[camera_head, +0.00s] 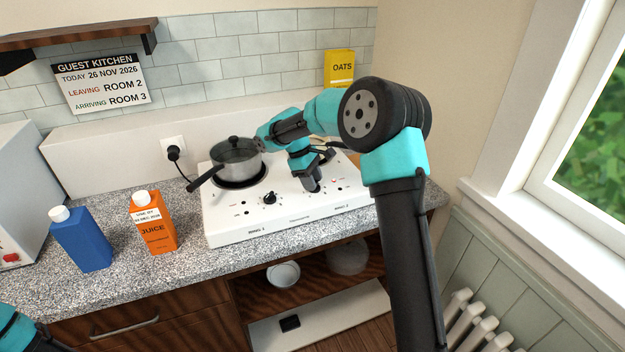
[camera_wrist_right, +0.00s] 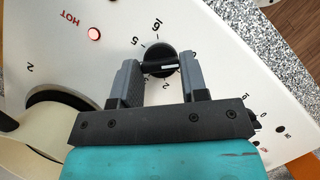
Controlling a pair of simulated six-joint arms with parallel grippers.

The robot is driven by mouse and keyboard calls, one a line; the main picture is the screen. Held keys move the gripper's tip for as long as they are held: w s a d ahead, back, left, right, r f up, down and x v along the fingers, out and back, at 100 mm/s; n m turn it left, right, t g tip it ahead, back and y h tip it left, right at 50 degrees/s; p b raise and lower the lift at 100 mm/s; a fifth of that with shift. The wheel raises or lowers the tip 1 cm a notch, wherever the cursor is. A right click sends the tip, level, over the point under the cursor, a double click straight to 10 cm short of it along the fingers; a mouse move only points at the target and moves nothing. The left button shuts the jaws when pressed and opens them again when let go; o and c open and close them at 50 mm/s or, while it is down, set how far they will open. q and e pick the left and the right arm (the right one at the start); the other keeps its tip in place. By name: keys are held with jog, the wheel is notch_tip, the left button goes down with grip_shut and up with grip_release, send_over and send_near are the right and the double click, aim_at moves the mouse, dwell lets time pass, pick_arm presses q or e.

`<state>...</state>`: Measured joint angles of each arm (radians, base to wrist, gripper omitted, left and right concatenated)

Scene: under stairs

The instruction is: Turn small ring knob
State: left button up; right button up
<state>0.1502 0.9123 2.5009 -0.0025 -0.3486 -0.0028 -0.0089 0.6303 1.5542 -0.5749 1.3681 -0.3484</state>
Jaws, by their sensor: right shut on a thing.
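The white hob (camera_head: 225,228) stands on the speckled counter, with one bare black knob (camera_head: 269,198) left of centre. My right gripper (camera_head: 313,187) reaches down to the hob's right-hand knob and hides it in the head view. In the right wrist view, that black knob (camera_wrist_right: 158,58) sits between the two grey fingers of my right gripper (camera_wrist_right: 161,68), which is shut on its raised grip. A pale mark on the knob points rightward there, among printed numbers. My left gripper is out of view.
A lidded pot (camera_head: 237,158) stands on the left ring, its handle toward the front left. Orange juice (camera_head: 153,225) and blue (camera_head: 84,240) cartons stand left of the hob. A yellow oats box (camera_head: 340,68) is behind.

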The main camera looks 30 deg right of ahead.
dwell(0.3)
jog(key=o, duration=0.9)
jog(key=v, duration=1.7)
jog(key=shift+r, duration=0.2)
jog(key=shift+f, duration=0.1)
